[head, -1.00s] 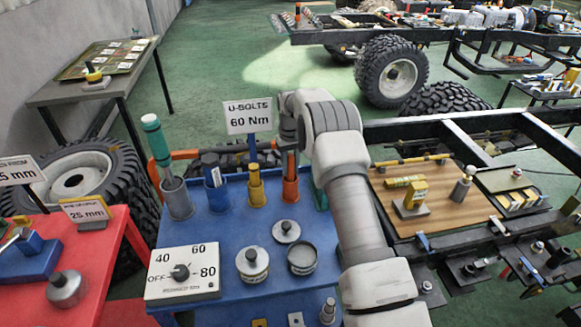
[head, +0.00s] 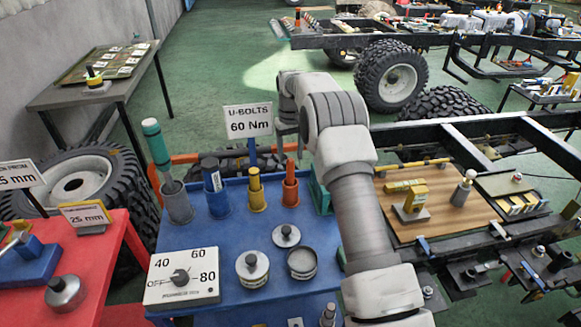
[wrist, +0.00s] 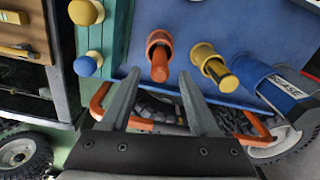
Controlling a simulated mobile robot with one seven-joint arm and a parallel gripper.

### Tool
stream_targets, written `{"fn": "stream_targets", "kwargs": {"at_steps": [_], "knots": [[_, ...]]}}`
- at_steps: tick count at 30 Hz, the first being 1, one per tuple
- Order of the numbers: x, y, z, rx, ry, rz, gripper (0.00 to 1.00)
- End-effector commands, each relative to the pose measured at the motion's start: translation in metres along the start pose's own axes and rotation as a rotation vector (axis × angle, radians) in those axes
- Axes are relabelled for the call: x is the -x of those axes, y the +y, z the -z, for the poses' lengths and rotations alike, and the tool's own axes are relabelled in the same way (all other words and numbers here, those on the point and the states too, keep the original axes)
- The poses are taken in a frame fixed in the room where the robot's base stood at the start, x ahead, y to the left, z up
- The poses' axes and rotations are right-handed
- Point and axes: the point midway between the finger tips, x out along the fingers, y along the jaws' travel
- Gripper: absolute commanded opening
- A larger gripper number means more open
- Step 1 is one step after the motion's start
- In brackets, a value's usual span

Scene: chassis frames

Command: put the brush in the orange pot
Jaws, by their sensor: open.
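The orange pot (head: 290,192) stands at the back of the blue cart, between the yellow pot and the green holder. An upright orange-red handled item (head: 290,170) is in it; I cannot tell whether this is the brush. In the wrist view the orange pot (wrist: 158,40) and the item (wrist: 160,68) lie beyond my gripper (wrist: 158,76). The fingers are open and apart, with the item's end between the tips in the picture; no contact shows. In the head view my arm partly hides the gripper. No other thing is clearly a brush.
The grey pot (head: 178,207) holds a leaning green-handled tool (head: 155,142). The blue pot (head: 218,205) and yellow pot (head: 257,200) also hold items. Round tins (head: 252,268) and a dial box (head: 182,277) occupy the cart's front. A U-bolts sign (head: 248,121) stands behind.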

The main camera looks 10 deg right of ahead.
Motion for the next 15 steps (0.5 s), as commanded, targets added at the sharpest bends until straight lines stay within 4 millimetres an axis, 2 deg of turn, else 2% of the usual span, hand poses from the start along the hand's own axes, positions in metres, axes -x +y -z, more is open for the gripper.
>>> {"fn": "stream_targets", "kwargs": {"at_steps": [3,11,15], "knots": [[0.025,0.000,0.000,0.000,0.003,0.000,0.61],[0.052,0.000,-0.001,0.000,0.002,0.000,0.61],[0.075,-0.002,-0.008,-0.005,0.020,-0.004,0.61]]}}
